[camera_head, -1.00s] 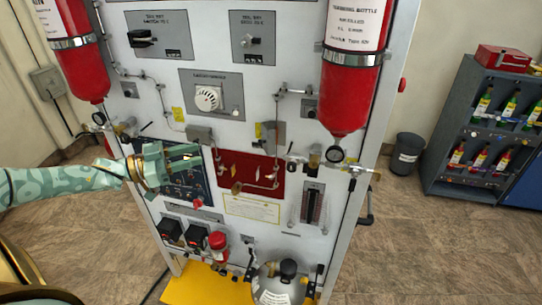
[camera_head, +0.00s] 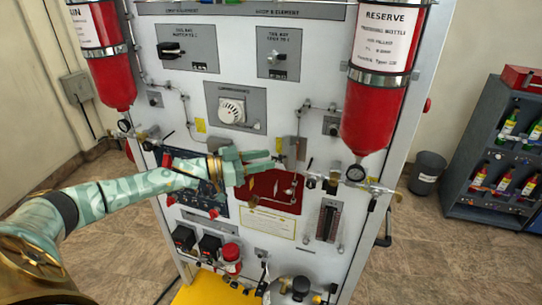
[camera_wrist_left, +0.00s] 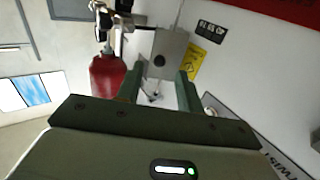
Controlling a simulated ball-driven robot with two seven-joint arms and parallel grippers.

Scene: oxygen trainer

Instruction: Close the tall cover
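On the white panel in the head view, a tall grey cover (camera_head: 298,150) stands upright above the red plate's right part. I cannot tell its exact angle. My left gripper (camera_head: 272,161) reaches in from the left, with its fingertips just left of the cover and a little lower. In the left wrist view, the fingers of my left gripper (camera_wrist_left: 159,82) are apart with nothing between them. Beyond them is a grey plate (camera_wrist_left: 163,50) with a dark round spot, probably a cover. I cannot tell whether a finger touches it. My right gripper is not in view.
The red plate (camera_head: 270,192) with small switches lies under my gripper. A red bottle (camera_head: 375,110) with a gauge (camera_head: 356,173) and brass valves hangs right of the cover. A round white knob (camera_head: 231,111) sits above. A dark bin (camera_head: 427,172) and shelf (camera_head: 500,150) stand at the right.

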